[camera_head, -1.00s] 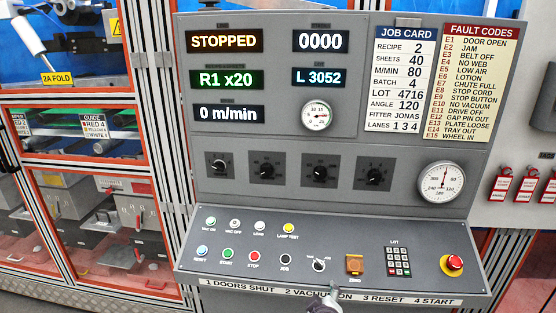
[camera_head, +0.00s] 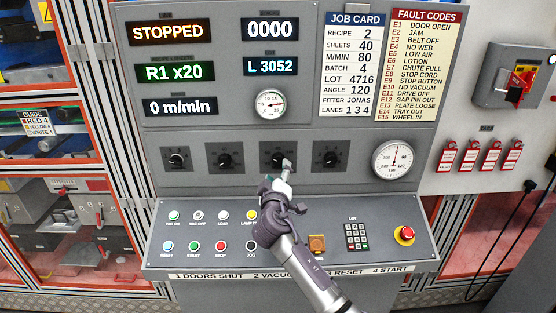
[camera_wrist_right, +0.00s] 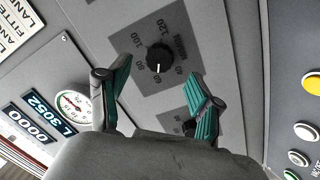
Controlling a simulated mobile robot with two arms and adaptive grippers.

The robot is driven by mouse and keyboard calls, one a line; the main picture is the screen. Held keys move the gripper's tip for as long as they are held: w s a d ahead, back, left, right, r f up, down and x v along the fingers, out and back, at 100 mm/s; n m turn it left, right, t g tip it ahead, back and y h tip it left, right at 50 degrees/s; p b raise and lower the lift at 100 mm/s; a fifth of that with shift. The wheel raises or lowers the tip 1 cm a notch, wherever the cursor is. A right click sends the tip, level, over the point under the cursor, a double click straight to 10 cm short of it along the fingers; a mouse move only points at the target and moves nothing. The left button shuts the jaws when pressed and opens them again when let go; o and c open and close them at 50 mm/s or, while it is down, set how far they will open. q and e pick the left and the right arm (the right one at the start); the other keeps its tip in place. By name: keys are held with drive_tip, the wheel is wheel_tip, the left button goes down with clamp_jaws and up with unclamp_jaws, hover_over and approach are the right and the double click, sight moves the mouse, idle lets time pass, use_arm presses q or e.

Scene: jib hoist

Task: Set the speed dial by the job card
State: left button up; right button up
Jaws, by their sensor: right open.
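The job card (camera_head: 350,68) at the upper middle of the panel reads M/MIN 80. The speed dial (camera_wrist_right: 159,57) is a black knob on a dark plate marked M/MIN; its white mark points near 60. In the head view it is the third of the dials (camera_head: 277,159), partly behind my gripper. My right gripper (camera_head: 284,170) is open and empty in front of it. In the right wrist view the dial shows beyond and between the teal-padded fingertips (camera_wrist_right: 160,88), apart from them. My left gripper is not in view.
Other dials (camera_head: 225,160) sit on both sides. Below is a sloped desk with buttons (camera_head: 194,246), a keypad (camera_head: 356,236) and a red stop button (camera_head: 404,234). A round gauge (camera_head: 395,159) is at the right. The display (camera_head: 180,106) reads 0 m/min.

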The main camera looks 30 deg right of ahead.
sight(278, 162)
drive_tip(key=shift+p+x, duration=0.45)
drive_tip(key=shift+x, duration=2)
drive_tip(key=c, duration=1.1)
drive_tip(key=shift+f+m+b, duration=0.2)
drive_tip(key=shift+m+b, duration=0.1)
drive_tip(key=shift+b, duration=0.3)
drive_tip(key=shift+c, duration=0.2)
drive_tip(key=m+b, duration=0.5)
drive_tip(key=b, duration=0.1)
drive_tip(key=shift+a+g, duration=0.1)
drive_tip(key=shift+g, duration=0.2)
drive_tip(key=m+b, duration=0.2)
drive_tip(key=shift+m+y, duration=0.3)
drive_tip(key=shift+m, duration=0.1)
drive_tip(key=shift+r+m+b, duration=0.2)
drive_tip(key=shift+m+b, duration=0.4)
drive_tip(key=shift+m, duration=0.8)
